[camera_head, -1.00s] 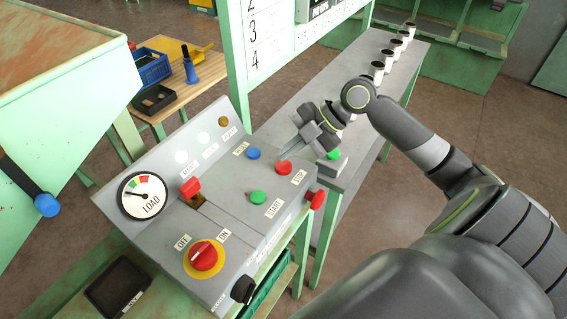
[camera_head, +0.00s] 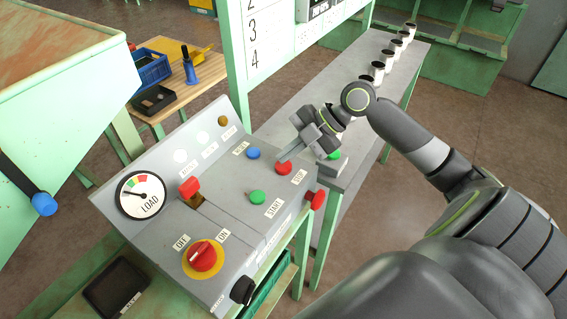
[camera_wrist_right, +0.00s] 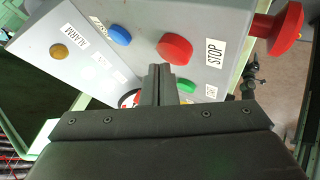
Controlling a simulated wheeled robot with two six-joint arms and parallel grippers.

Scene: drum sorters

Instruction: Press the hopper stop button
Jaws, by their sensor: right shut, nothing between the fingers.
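The control panel (camera_head: 232,222) carries a red round button (camera_head: 284,168) beside a STOP label (camera_head: 299,177). The red button (camera_wrist_right: 174,48) and its STOP label (camera_wrist_right: 215,52) also show in the right wrist view. My right gripper (camera_head: 281,160) is shut and empty, with its fingertips right beside the red button. In the right wrist view the closed fingertips (camera_wrist_right: 160,68) appear at the button's near edge. I cannot tell whether they touch it. My left gripper is not in view.
Near the stop button are a green START button (camera_head: 257,197), a blue button (camera_head: 253,153) and a red side knob (camera_head: 318,199). A red-on-yellow rotary switch (camera_head: 203,257) and a red lever (camera_head: 189,187) sit closer. A grey bench (camera_head: 400,72) holds several cups behind.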

